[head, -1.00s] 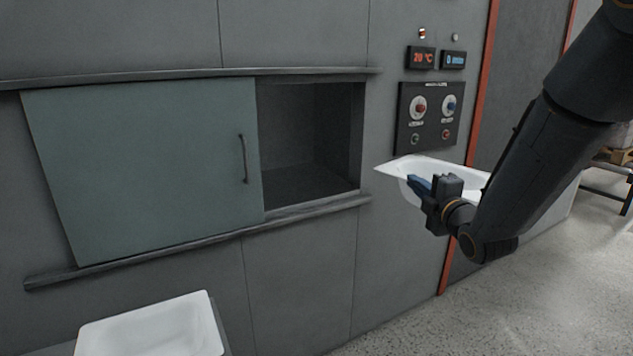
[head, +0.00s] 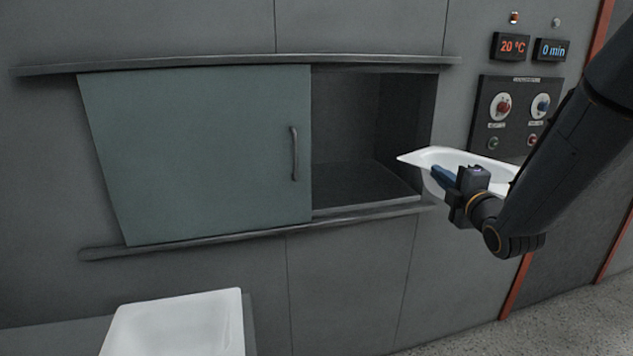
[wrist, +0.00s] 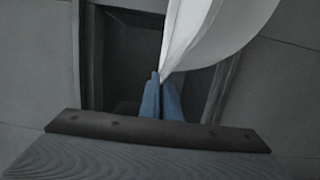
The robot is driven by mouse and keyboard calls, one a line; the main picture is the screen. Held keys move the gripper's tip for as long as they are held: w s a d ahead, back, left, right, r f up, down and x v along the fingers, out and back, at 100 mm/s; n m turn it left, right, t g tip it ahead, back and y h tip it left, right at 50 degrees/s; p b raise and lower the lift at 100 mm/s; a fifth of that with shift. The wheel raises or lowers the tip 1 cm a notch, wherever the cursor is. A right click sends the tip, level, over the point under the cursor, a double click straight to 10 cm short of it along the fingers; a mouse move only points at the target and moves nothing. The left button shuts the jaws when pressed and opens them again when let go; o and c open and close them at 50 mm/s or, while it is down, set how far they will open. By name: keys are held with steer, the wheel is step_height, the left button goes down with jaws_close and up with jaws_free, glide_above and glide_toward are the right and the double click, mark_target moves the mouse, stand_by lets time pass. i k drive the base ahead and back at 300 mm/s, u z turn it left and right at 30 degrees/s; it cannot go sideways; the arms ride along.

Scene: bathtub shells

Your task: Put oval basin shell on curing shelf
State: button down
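A white basin shell (head: 446,158) is held in the air by my gripper (head: 443,178), in front of the wall at the right edge of the opening. In the wrist view the blue fingers (wrist: 161,98) are closed on the rim of the white shell (wrist: 200,38). Most of its far side is hidden behind my arm. The recess with its dark shelf floor (head: 365,188) shows in the head view, right of the sliding door. The recess (wrist: 125,55) also lies ahead of my fingers in the wrist view. No shell shows inside it.
A green-grey sliding door (head: 200,155) with a vertical handle (head: 294,153) covers the left of the recess, between two rails. A white rectangular basin (head: 178,325) sits lower left. A control panel (head: 515,115) with knobs and displays is on the wall at right.

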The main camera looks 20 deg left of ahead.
mark_target(346, 181)
steer(key=u, duration=0.5)
steer(key=i, duration=1.15)
steer(key=u, duration=0.3)
